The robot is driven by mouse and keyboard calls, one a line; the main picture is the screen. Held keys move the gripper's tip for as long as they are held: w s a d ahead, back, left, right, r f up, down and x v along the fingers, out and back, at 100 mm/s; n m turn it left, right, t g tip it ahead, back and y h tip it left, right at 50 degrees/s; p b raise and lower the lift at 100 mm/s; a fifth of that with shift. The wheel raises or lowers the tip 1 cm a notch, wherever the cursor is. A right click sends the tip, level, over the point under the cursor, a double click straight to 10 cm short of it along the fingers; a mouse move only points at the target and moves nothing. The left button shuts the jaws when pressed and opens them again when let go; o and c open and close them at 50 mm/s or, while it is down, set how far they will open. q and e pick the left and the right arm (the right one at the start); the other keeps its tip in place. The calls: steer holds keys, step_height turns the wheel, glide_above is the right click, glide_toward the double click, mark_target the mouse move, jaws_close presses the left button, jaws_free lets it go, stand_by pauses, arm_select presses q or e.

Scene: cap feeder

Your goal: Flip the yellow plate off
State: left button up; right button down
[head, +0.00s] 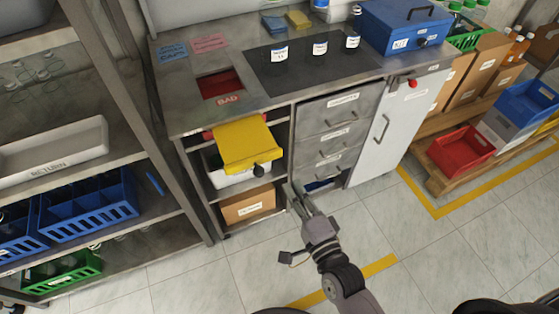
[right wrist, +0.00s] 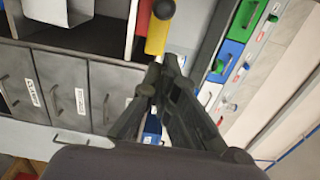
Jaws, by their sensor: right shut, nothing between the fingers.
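The yellow plate (head: 245,143) juts out from the open bay at the left of the workbench, above a white bin, sloping slightly toward the front. A black knob (head: 259,171) sits at its front edge. A yellow part (right wrist: 157,35) with a black knob (right wrist: 163,9) also shows in the right wrist view, beyond the fingertips. My right gripper (head: 297,192) is low in front of the bench, right of and below the plate, apart from it. In the right wrist view its fingers (right wrist: 162,68) are together and empty. My left gripper is out of view.
Drawers (head: 337,118) and a white door (head: 398,120) flank the bay on the right. A cardboard box (head: 248,204) stands on the lower shelf. A metal rack (head: 160,183) with bins is close on the left. The bench top carries a red BAD opening (head: 222,84). Floor in front is clear.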

mark_target(275, 155)
steer(key=p+x, duration=0.1)
steer(key=x, duration=0.7)
steer(key=shift+w+a, duration=0.1)
steer(key=shift+w, duration=0.3)
